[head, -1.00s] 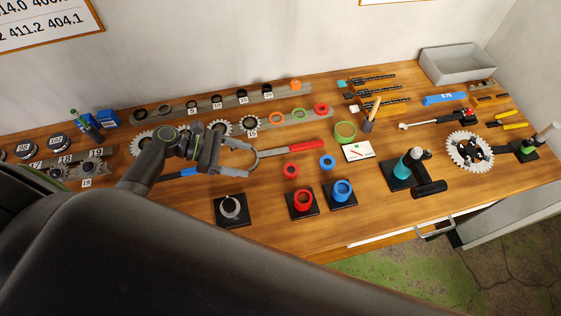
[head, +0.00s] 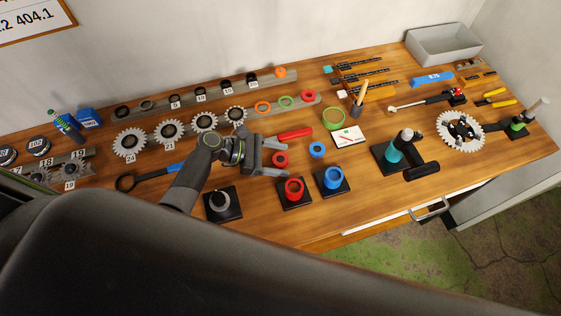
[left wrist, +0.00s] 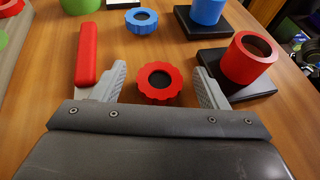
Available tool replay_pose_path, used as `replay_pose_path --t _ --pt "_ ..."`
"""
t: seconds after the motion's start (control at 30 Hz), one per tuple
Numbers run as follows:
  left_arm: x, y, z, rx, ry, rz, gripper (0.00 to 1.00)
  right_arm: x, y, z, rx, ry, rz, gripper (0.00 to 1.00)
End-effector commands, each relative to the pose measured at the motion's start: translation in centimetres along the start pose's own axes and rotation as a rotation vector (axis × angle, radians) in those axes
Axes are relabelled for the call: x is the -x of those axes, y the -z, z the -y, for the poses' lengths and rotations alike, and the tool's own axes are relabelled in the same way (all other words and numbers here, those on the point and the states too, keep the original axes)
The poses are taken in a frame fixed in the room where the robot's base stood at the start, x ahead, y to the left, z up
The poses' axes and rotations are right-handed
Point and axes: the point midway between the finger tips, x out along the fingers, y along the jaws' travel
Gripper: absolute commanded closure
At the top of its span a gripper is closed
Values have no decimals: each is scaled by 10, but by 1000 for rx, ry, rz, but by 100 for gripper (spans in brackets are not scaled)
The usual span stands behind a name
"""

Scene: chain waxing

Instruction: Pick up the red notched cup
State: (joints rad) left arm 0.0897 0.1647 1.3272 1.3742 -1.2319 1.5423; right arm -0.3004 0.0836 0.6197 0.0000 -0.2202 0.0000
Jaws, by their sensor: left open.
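The red notched cup (head: 280,160) is a small red ring-shaped piece with a notched rim and a dark centre, upright on the wooden table. In the left wrist view the red notched cup (left wrist: 159,84) lies between the two fingers of my left gripper (left wrist: 159,72), with a visible gap on each side. In the head view my left gripper (head: 284,157) is open, low over the table, its fingers either side of the cup. Whether the fingers reach below the cup's rim I cannot tell. My right gripper is not in view.
A red handle (left wrist: 87,53) lies close beside the left finger. A larger red cup (left wrist: 248,58) on a black base stands near the right finger. A blue notched cup (left wrist: 141,20) is just beyond. A blue cup on a black base (head: 333,179) stands to the right.

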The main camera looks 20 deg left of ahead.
Motion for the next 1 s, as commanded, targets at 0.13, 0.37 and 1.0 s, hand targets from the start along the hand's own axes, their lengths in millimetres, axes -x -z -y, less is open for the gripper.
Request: replay_pose_path --t 0.13,0.37,1.0 --pt "-8 0 0 -1 -1 -1 33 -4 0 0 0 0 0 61" --pt "-7 -1 0 -1 -1 -1 38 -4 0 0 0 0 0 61" --pt "-6 -2 0 -2 -1 -1 81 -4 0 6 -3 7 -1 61"
